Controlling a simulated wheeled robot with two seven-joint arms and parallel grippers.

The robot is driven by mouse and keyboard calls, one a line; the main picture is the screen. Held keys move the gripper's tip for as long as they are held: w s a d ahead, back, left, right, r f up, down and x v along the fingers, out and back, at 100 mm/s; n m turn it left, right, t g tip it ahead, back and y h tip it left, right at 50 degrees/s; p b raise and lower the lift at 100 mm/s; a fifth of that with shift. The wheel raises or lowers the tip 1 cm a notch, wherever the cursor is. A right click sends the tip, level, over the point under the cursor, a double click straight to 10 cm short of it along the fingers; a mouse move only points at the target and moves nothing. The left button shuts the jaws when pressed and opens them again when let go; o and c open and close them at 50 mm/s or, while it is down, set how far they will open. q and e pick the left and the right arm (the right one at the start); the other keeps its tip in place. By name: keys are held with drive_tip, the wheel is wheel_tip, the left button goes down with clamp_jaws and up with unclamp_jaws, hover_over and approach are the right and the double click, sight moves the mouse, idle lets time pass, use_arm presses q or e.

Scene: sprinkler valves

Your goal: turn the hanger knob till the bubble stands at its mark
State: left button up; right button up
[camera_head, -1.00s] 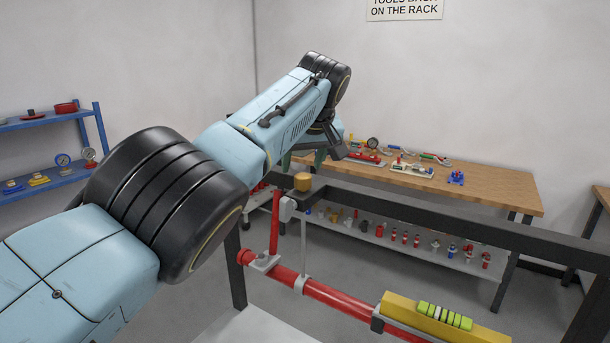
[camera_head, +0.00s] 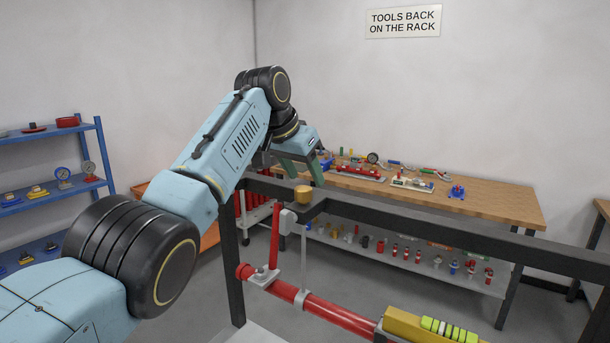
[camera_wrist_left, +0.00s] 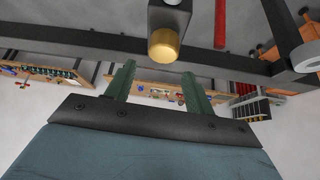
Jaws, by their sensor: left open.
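The gold hanger knob (camera_head: 303,192) stands on the dark beam (camera_head: 420,215), beside a small grey block. In the left wrist view the knob (camera_wrist_left: 164,46) shows beyond the fingers, roughly in line with the gap between them. My left gripper (camera_head: 307,178) is open and empty, its green fingers just above and behind the knob in the head view; I cannot tell the exact gap. A red pipe (camera_head: 335,312) hangs below the beam. A yellow level (camera_head: 402,325) with a bright green vial (camera_head: 450,328) sits on it at the bottom edge. The bubble's place is too small to read. My right gripper is not in view.
A wooden bench (camera_head: 480,203) with gauges and fittings stands behind the beam, over a grey shelf (camera_head: 400,262) of small valves. A blue shelf rack (camera_head: 50,190) stands at the left wall. A thin rod (camera_head: 303,260) runs down to the pipe.

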sight(304, 187)
use_arm(q)
drive_tip(key=shift+f, duration=0.15)
drive_tip(key=shift+f+b, duration=0.9)
drive_tip(key=shift+f, duration=0.65)
drive_tip(key=shift+r, duration=0.1)
